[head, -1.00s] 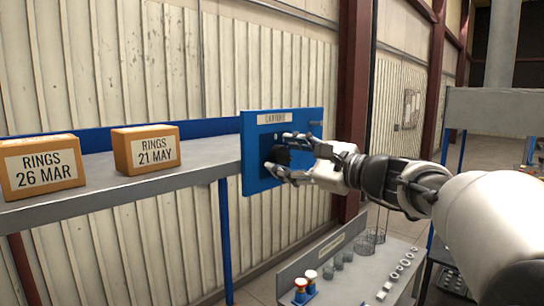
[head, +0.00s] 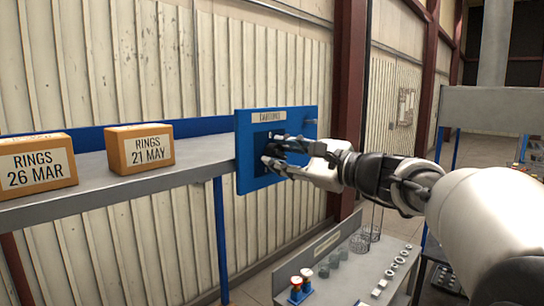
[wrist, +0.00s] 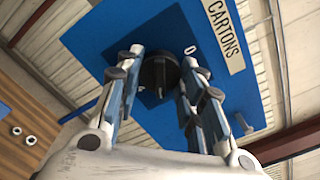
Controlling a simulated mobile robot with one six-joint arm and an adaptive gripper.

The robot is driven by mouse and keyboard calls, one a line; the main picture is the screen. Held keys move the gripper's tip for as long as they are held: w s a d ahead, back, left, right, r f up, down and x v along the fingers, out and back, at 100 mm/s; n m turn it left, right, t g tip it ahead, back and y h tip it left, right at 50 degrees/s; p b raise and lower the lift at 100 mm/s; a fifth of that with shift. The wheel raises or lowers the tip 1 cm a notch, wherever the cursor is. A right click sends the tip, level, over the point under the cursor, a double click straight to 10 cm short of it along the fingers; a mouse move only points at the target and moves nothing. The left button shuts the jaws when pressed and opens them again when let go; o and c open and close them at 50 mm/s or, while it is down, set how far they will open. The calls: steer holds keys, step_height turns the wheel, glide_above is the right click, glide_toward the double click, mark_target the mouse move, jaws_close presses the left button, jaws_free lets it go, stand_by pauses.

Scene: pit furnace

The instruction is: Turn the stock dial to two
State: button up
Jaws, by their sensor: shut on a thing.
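The stock dial is a round black knob (wrist: 158,72) on a blue panel (head: 244,160) with a label reading CARTONS (wrist: 222,30). The panel is mounted at the right end of the grey shelf. My gripper (head: 274,150) reaches it from the right; in the wrist view my gripper (wrist: 162,65) has one finger on each side of the knob and is shut on it. A "0" mark shows beside the right finger in the wrist view. The knob's pointer and the other marks are hidden or too dark to read. In the head view the fingers largely cover the knob.
Two orange RINGS boxes, 26 MAR (head: 38,165) and 21 MAY (head: 140,150), stand on the shelf (head: 100,190) to the left. A small peg (wrist: 243,124) sticks out of the panel. A lower bench (head: 345,285) holds cups, rings and wire baskets. A red column (head: 350,90) stands behind.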

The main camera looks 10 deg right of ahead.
steer(key=shift+f+n+b, duration=0.1)
steer(key=shift+n+b, duration=0.2)
steer(key=shift+b, duration=0.15)
steer(key=n+b, duration=0.2)
steer(key=b, duration=0.1)
steer(key=shift+f+n+b, duration=0.1)
steer(key=shift+n+b, duration=0.3)
steer(key=n+b, duration=0.4)
steer(key=shift+r, duration=0.2)
steer(key=shift+n+b, duration=0.3)
steer(key=o, duration=1.1)
steer(key=shift+c, duration=0.2)
